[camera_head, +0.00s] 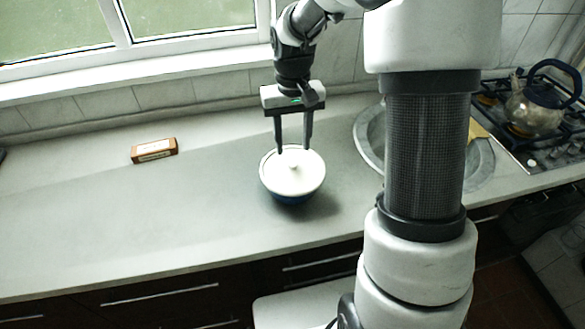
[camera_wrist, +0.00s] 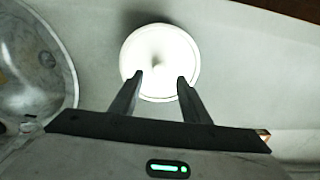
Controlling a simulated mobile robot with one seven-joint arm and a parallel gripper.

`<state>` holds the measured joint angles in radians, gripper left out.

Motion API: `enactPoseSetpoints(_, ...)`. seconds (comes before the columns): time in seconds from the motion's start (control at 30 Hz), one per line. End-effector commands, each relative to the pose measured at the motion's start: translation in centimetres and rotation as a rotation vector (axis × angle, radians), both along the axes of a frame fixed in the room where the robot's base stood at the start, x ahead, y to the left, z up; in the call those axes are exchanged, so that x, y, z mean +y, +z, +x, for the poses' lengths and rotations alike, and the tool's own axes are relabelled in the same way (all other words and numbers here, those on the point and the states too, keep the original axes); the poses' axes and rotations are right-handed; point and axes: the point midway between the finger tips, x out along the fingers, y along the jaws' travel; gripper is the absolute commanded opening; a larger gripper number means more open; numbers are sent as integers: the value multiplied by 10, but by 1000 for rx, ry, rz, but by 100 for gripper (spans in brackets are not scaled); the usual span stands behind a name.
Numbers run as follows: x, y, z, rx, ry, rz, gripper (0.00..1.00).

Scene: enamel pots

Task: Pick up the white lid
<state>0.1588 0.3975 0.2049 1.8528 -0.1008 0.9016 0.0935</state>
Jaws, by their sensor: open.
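The white lid (camera_head: 292,180) sits on a dark blue pot (camera_head: 291,199) on the grey counter in the head view. It is round with a small knob (camera_head: 294,167) at its middle. In the wrist view the lid (camera_wrist: 160,45) is at the top centre, with the knob (camera_wrist: 160,60) between the lines of the fingers. My gripper (camera_head: 294,151) is open and empty, fingers pointing down at the lid's far side. In the wrist view my gripper (camera_wrist: 159,75) has its two fingertips overlapping the lid's lower edge. I cannot tell whether they touch it.
A round metal sink (camera_head: 370,140) lies to the right of the pot, partly behind my column. A small brown box (camera_head: 154,150) lies on the counter to the left. A kettle (camera_head: 541,104) stands on the stove at the far right.

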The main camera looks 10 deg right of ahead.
Motion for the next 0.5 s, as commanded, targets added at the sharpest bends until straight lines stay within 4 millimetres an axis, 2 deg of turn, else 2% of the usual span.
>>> enactPoseSetpoints(0.27,0,-22,0,3,0,1,43)
enactPoseSetpoints(0.5,-1,-57,3,3,0,1,43)
